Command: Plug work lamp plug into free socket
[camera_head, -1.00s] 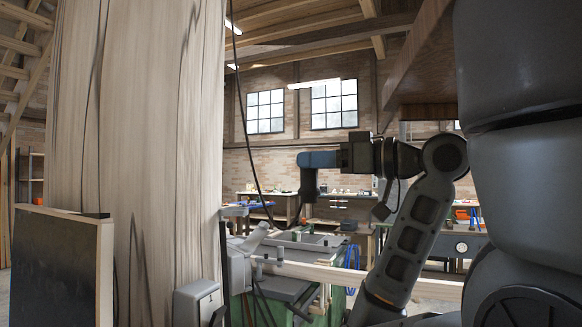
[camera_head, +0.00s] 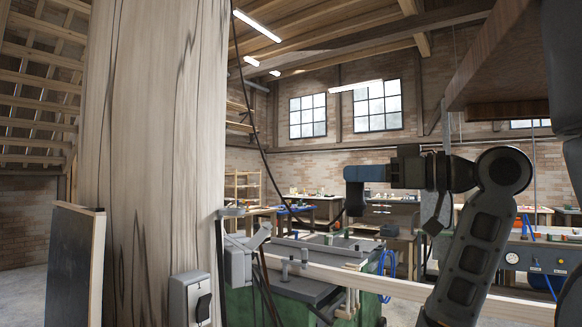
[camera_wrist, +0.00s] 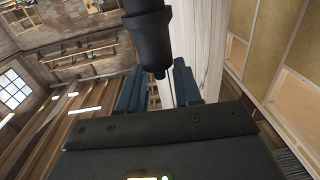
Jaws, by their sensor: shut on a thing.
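My gripper (camera_head: 353,190) has blue fingers and is raised in mid-air, right of the wooden post (camera_head: 150,150). It is shut on a dark plug (camera_head: 355,206), which hangs below the fingers. A black cable (camera_head: 268,172) runs from it up to the left. In the wrist view, a black tapered body (camera_wrist: 150,35) stands in front of the fingers (camera_wrist: 160,88). A grey box (camera_head: 185,300) with a black part on its face is fixed low on the post; I cannot tell whether this is the free socket. My gripper is well apart from it.
A green machine (camera_head: 300,285) with a grey top stands right of the post. A pale wooden beam (camera_head: 440,288) crosses in front of it. A dark panel (camera_head: 75,265) leans at the left. A brown overhead board (camera_head: 510,60) hangs at upper right. Workbenches line the back wall.

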